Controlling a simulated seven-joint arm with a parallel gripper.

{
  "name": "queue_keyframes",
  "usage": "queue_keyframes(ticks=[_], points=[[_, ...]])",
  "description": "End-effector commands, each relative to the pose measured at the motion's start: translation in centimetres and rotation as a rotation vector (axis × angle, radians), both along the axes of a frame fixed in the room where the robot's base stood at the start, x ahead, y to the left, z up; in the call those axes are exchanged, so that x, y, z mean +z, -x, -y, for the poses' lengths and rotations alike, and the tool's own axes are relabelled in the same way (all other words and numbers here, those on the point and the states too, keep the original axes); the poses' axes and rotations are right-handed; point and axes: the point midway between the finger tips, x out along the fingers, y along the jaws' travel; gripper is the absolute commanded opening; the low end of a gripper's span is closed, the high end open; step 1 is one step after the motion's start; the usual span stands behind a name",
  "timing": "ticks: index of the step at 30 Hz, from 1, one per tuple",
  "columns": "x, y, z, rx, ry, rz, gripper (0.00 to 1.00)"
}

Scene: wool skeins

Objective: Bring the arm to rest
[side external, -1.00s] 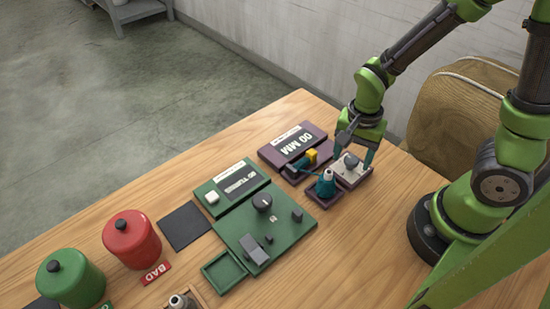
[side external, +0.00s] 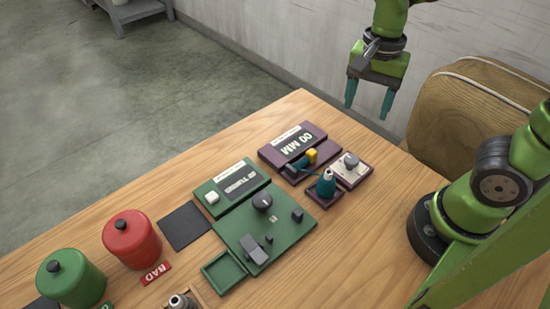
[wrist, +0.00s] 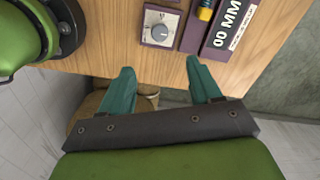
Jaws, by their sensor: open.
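My gripper (side external: 368,98) is open and empty, raised well above the table's far edge with its teal fingers pointing down. In the wrist view my gripper (wrist: 160,82) also shows spread fingers with nothing between them. Below it, apart from it, a small panel with a grey knob (side external: 351,160) sits on the table; its knob also shows in the wrist view (wrist: 159,31). Next to it are the purple device reading "00 MM" (side external: 299,145) and a teal cone (side external: 326,184) on a small purple base.
A green panel (side external: 283,232) with a dark knob lies mid-table, beside a green display unit (side external: 231,184). A red canister (side external: 131,237) and a green canister (side external: 70,279) stand at the left. A brown padded object (side external: 475,105) is behind the table. The air around the gripper is clear.

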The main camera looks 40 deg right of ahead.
Motion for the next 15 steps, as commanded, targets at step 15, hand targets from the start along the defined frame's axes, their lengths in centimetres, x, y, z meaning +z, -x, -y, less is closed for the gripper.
queue_keyframes(ticks=[15], points=[[1.9,0.0,0.0,0.001,0.000,-0.001,0.63]])
